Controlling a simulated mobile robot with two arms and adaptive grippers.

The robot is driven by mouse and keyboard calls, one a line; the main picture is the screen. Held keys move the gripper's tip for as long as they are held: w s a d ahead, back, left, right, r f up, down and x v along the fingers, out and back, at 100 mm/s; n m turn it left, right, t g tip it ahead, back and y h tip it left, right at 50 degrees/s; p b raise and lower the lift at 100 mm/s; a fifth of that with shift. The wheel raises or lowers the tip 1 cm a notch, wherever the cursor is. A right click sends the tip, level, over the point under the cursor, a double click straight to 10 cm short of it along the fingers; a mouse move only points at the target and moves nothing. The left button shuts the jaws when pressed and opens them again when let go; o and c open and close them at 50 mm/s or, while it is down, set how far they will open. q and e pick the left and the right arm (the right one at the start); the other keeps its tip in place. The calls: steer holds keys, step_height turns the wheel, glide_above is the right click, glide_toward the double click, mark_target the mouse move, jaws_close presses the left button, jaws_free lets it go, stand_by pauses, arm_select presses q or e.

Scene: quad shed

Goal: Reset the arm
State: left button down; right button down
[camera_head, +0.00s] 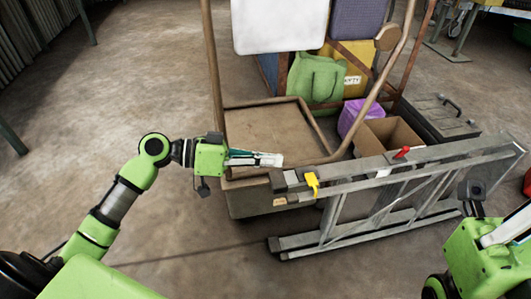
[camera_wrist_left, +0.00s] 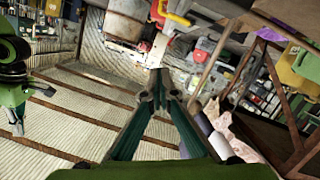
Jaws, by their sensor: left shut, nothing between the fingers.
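My left gripper (camera_head: 272,160) reaches in from the left in the head view, its fingers pointing right over the near edge of a wooden cart (camera_head: 250,202). Its fingers also show in the left wrist view (camera_wrist_left: 160,82), where they meet at the tips with nothing between them. My left arm is stretched forward, with its elbow out to the left. My right arm shows only in part at the lower right corner of the head view. I cannot make out the state of its fingers there.
A metal ladder (camera_head: 375,195) lies sideways along the cart's front, near the left fingertips. Bare floor (camera_head: 150,75) lies to the left.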

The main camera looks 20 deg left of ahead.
arm_select(q)
steer(key=shift+s+a+r, duration=0.1)
steer(key=shift+s+a, duration=0.2)
steer(key=shift+a, duration=0.15)
